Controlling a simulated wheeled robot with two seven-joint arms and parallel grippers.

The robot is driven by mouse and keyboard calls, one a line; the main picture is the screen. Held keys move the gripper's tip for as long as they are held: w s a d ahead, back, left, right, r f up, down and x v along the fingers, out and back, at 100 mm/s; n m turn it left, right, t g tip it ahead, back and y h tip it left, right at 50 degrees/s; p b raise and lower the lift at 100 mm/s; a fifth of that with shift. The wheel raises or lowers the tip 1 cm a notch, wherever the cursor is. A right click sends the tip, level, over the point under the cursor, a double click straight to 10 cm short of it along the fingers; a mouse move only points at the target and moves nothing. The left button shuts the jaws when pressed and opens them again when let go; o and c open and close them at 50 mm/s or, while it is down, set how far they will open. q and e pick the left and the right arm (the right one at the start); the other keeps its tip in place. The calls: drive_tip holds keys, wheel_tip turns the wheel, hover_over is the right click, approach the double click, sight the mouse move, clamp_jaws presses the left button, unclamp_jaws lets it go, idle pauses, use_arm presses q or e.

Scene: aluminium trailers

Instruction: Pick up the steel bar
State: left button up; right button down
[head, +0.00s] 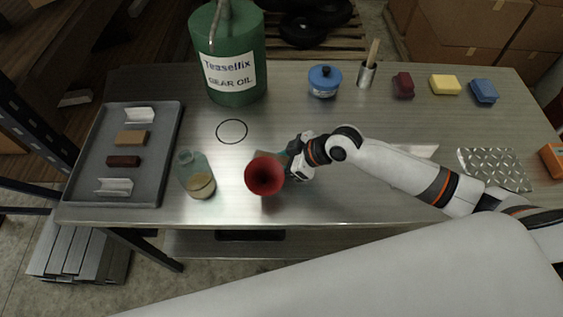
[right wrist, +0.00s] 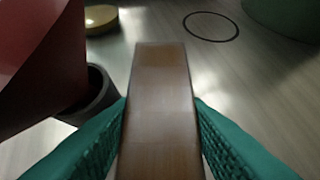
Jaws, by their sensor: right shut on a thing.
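My right gripper (head: 284,156) is low over the middle of the metal table, just behind the red funnel. In the right wrist view its two teal fingers (right wrist: 160,135) are shut on a long, smooth brown bar (right wrist: 162,90), which points away from the camera between them. In the head view the bar (head: 265,156) is mostly hidden by the funnel and fingers. Its brown surface does not show clearly whether it is steel. I cannot tell whether it touches the table. My left gripper is not in view.
The red funnel (head: 265,176) stands close to the gripper, with a glass bottle (head: 198,180) to its left. A grey tray (head: 173,130) holds several small pieces. A green oil can (head: 232,92) stands behind. A drawn black circle (head: 232,121) marks bare table.

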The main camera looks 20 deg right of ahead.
drive_tip(key=shift+w+r, duration=0.15)
drive_tip(key=shift+r, duration=0.4)
drive_tip(key=shift+d+r+b, duration=0.1)
drive_tip(key=shift+d+b, duration=0.05)
drive_tip(key=shift+b, duration=0.2)
drive_tip(key=s+d, duration=0.1)
drive_tip(key=s+d+b, duration=0.1)
drive_tip(key=d, duration=0.1)
drive_tip(key=shift+s+d+b, duration=0.1)
drive_tip(key=shift+s+b, duration=0.05)
drive_tip(key=shift+b, duration=0.15)
wheel_tip(320, 180, up, 14)
drive_tip(key=shift+b, duration=0.45)
